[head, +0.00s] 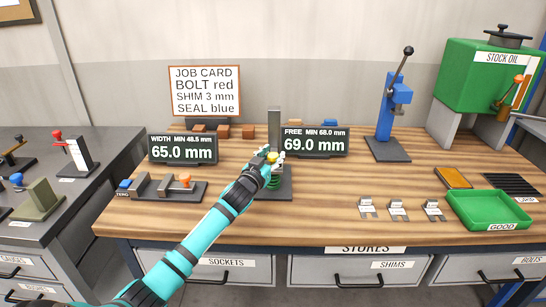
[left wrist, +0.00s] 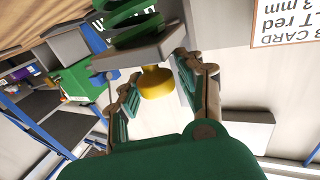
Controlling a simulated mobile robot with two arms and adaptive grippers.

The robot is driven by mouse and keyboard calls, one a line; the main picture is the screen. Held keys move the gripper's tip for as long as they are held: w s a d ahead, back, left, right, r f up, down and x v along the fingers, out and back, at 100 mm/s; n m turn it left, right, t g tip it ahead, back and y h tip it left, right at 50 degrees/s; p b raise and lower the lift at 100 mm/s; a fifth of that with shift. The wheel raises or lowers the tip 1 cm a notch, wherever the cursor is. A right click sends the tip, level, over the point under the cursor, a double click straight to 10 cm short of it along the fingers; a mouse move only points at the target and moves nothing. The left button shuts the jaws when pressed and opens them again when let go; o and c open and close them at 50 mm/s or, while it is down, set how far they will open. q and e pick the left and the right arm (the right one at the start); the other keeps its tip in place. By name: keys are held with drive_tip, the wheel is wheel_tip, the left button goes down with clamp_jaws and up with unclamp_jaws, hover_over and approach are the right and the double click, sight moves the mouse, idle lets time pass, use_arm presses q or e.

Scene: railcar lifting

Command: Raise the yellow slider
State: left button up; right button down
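The yellow slider (head: 272,157) shows as a small rounded knob on the spring stand in the middle of the bench. In the left wrist view the yellow knob (left wrist: 156,83) sticks out from a grey block, with a green spring (left wrist: 130,20) beyond it. My left gripper (head: 270,161) is at the knob and hides part of the stand. In the left wrist view its fingers (left wrist: 157,75) stand apart on both sides of the knob, with a gap visible on at least one side. My right gripper is in neither view.
Behind the stand are the FREE display (head: 315,142), reading 69.0 mm, and the WIDTH display (head: 183,149), reading 65.0 mm. A tall grey post (head: 274,125) rises from the stand. A blue lever press (head: 391,110) and a green tray (head: 490,212) stand to the right.

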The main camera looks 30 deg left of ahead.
sight(273, 155)
use_arm(q)
drive_tip(key=shift+d, duration=0.15)
clamp_jaws()
wheel_tip(273, 155, up, 6)
drive_tip(key=p, duration=0.5)
drive_tip(key=o, duration=0.6)
unclamp_jaws()
drive_tip(key=shift+d, duration=0.15)
drive_tip(key=shift+c, duration=0.2)
drive_tip(key=shift+w+f, duration=0.1)
drive_tip(key=shift+s+f, duration=0.1)
drive_tip(key=shift+s, duration=0.15)
drive_tip(key=s+d, duration=0.2)
drive_tip(key=s, duration=0.9)
drive_tip(key=shift+s, duration=0.2)
